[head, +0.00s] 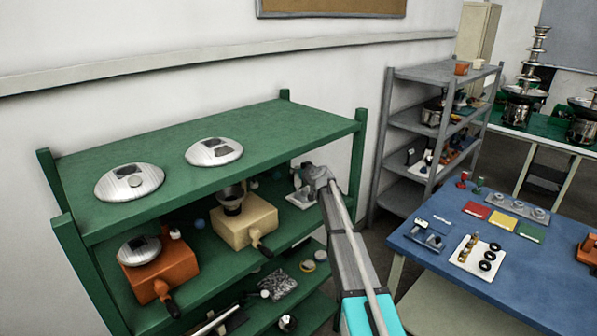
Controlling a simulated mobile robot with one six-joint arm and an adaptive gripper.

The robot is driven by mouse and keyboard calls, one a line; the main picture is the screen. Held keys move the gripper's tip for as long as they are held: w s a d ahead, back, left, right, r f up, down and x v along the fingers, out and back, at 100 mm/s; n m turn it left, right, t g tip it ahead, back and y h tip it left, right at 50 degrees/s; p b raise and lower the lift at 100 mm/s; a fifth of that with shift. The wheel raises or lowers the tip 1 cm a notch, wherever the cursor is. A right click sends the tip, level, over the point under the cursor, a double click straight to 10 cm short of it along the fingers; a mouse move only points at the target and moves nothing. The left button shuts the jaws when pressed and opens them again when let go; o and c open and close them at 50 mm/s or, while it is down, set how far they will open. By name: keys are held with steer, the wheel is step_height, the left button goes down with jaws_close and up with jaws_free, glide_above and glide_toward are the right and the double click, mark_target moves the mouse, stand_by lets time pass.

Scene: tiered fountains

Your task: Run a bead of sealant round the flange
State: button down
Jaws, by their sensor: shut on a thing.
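My gripper (308,190) is at the end of my arm, by the right end of the green shelf, just below its top board. It is small and partly hidden by my wrist. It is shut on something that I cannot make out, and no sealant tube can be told. A cream box (245,222) with a dark and metal round fitting stands on the middle board, left of my gripper. An orange box (165,268) with a domed metal cap stands further left. I cannot tell which part is the flange, and no sealant bead shows.
Two domed metal discs (130,182) lie on the green shelf's (270,125) top. Its upright post (358,150) stands close to my arm. A blue table (480,285) with small parts and coloured cards is at right. A grey shelf (440,72) stands behind.

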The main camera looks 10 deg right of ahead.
steer(key=shift+s+a, duration=0.3)
steer(key=shift+s, duration=0.05)
steer(key=c, duration=0.9)
jaws_free()
jaws_close()
steer(key=shift+s, duration=0.35)
steer(key=shift+s+a, duration=0.1)
steer(key=shift+s, duration=0.2)
steer(key=shift+s, duration=0.6)
